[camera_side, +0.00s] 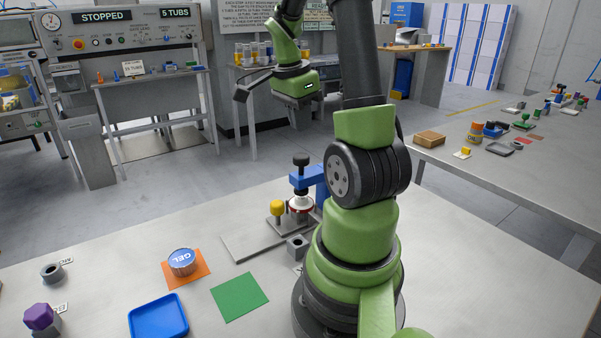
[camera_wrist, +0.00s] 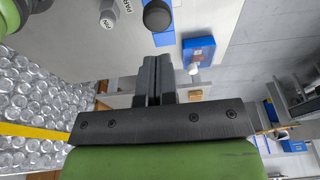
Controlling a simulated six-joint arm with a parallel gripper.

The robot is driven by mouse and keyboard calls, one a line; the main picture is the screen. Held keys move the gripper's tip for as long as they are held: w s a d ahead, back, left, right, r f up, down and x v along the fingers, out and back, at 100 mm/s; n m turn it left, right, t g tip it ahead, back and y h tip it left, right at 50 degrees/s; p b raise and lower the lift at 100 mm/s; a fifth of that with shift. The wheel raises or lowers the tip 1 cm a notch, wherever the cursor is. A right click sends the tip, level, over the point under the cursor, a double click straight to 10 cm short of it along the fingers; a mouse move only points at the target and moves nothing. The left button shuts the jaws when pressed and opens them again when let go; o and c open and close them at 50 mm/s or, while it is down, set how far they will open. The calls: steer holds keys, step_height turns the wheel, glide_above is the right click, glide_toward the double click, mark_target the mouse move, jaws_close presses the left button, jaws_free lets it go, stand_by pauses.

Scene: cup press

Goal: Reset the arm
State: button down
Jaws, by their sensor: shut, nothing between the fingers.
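The press stands on the table, with a blue arm (camera_side: 312,178) and a black knob (camera_side: 301,159) on top. The black knob also shows at the top of the wrist view (camera_wrist: 157,16). My gripper touches nothing.
Other benches stand behind.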

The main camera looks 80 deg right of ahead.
steer(key=shift+r, duration=0.75)
steer(key=shift+w+a+r, duration=0.1)
steer(key=shift+w+a, duration=0.05)
steer(key=shift+a, duration=0.05)
steer(key=w+a+r+n+t, duration=0.2)
steer(key=w+a+n, duration=0.1)
steer(key=a+n, duration=0.25)
steer(key=w+a+r+n+t, duration=0.2)
steer(key=a+r+n+t, duration=0.1)
steer(key=a+n, duration=0.3)
steer(key=s+a+r+n+t+y, duration=0.1)
steer(key=a+n+t, duration=0.1)
steer(key=a+n, duration=0.3)
steer(key=s+a+r+n+t+y, duration=0.1)
steer(key=s+a+n+y, duration=0.1)
steer(key=a+n, duration=0.4)
steer(key=a, duration=0.3)
steer(key=shift+t+y, duration=0.3)
steer(key=shift+t, duration=0.1)
